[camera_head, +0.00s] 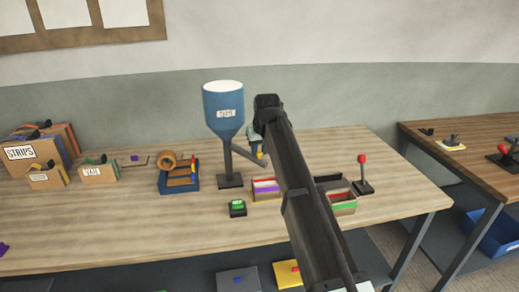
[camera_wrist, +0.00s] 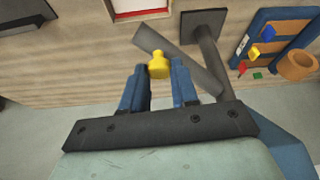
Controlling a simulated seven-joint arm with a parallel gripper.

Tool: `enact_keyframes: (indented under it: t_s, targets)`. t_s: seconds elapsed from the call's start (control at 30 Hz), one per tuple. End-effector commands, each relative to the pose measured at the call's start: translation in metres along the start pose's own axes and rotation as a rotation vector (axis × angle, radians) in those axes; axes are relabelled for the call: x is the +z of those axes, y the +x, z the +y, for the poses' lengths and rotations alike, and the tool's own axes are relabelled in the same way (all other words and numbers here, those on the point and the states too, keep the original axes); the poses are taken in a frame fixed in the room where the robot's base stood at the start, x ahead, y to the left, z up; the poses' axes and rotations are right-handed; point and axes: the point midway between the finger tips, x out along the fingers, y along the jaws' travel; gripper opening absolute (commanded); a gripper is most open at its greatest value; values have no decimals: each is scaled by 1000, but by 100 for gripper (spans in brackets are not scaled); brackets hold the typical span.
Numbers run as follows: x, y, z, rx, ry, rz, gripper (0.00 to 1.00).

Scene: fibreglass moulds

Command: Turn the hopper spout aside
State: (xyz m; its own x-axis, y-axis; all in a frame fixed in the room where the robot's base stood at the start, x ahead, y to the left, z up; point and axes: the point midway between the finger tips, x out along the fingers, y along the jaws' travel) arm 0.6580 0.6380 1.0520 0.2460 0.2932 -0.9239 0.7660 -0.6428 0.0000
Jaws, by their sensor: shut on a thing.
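The blue hopper (camera_head: 224,108) with a white top and a label stands on a dark post with a square foot on the wooden bench. Its grey spout (camera_head: 247,149) slants down to the right from the hopper; in the wrist view the spout (camera_wrist: 180,58) is a grey tube beside the post. A yellow knob (camera_wrist: 158,66) sits at the spout. My gripper (camera_head: 260,150) is at the spout's outer end, and in the wrist view its blue fingers (camera_wrist: 159,80) are on either side of the knob, shut on it. My arm hides part of the bench behind.
A blue tray with a tan roll (camera_head: 180,182) stands left of the post. A green button box (camera_head: 237,208) is in front. Open boxes (camera_head: 266,189) and a red-knobbed lever (camera_head: 363,175) stand to the right. Labelled cartons (camera_head: 40,150) are far left. The bench's front left is mostly clear.

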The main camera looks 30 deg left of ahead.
Motion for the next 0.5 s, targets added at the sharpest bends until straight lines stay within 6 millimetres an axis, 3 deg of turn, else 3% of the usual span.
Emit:
enact_keyframes:
  t_s: [0.27,0.5]
  targets:
    - [4,-1,-4,11,28,0,0]
    - [15,-6,-20,61,146,0,0]
